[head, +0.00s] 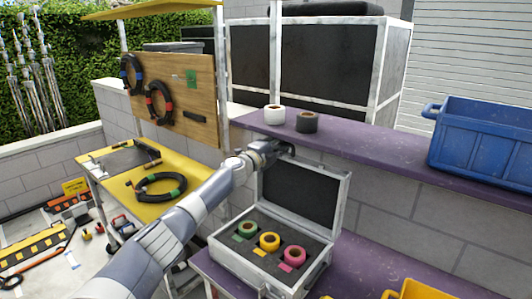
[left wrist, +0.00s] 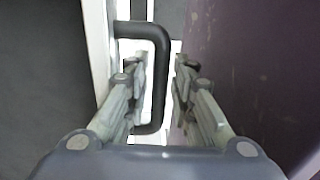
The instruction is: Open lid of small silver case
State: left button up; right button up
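The small silver case (head: 223,254) stands on the lower purple surface with its lid (head: 299,193) raised roughly upright. Its dark foam holds a green, a yellow (head: 269,242) and a pink tape roll. My left gripper (head: 287,149) is at the lid's upper left edge. In the left wrist view, the fingers of my left gripper (left wrist: 160,80) stand on either side of the bar of a dark handle (left wrist: 159,75) on the lid, with a gap visible to the right finger. My right gripper is out of view.
An upper purple shelf (head: 377,143) behind the lid carries a white roll (head: 274,114), a dark roll (head: 306,122) and a blue crate (head: 484,137). A yellow table (head: 182,160) is at left. A yellow bin (head: 422,291) sits at lower right.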

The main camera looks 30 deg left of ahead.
pick_arm(q)
jog(key=s+f, duration=0.1)
jog(key=s, duration=0.9)
jog(key=shift+a, duration=0.35)
